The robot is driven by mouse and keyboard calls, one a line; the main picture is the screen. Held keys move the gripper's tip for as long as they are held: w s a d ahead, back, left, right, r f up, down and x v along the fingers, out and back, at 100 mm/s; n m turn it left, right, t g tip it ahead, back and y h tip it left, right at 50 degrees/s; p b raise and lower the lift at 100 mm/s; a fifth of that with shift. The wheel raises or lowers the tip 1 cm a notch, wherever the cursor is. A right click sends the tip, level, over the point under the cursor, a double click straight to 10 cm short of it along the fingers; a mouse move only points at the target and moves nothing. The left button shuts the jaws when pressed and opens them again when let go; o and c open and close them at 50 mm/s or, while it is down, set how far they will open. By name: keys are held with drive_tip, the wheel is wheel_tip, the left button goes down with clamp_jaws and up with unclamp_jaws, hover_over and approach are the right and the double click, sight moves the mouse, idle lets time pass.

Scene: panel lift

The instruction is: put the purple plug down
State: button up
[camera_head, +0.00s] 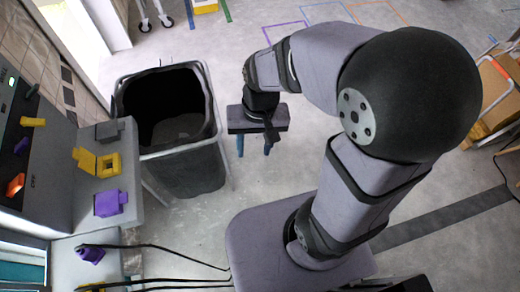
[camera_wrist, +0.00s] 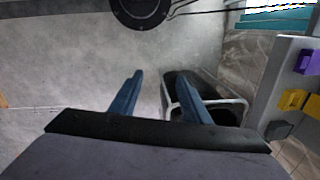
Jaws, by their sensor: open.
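The purple plug (camera_head: 90,254) lies on the light lower ledge at the lower left of the head view. A black cable runs from it to the right. A purple socket block (camera_head: 108,203) sits on the grey shelf above it; a purple block also shows at the right edge of the wrist view (camera_wrist: 308,62). My gripper (camera_head: 253,147) hangs over the floor, right of the black bin and well apart from the plug. Its blue fingers are apart with nothing between them in the wrist view (camera_wrist: 161,80). The plug's underside is hidden.
The black bin (camera_head: 182,165) stands between my gripper and the panel's shelf. Yellow (camera_head: 108,165) and dark grey (camera_head: 107,131) blocks sit on the shelf. Black cables (camera_head: 180,283) cross the lower left. Cardboard boxes (camera_head: 495,95) stand at the right.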

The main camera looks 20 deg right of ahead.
drive_tip(key=s+d+n+h, duration=0.1)
drive_tip(key=s+d, duration=0.2)
drive_tip(key=d, duration=0.3)
drive_tip(key=shift+f+n, duration=0.4)
drive_tip(key=shift+f, duration=0.05)
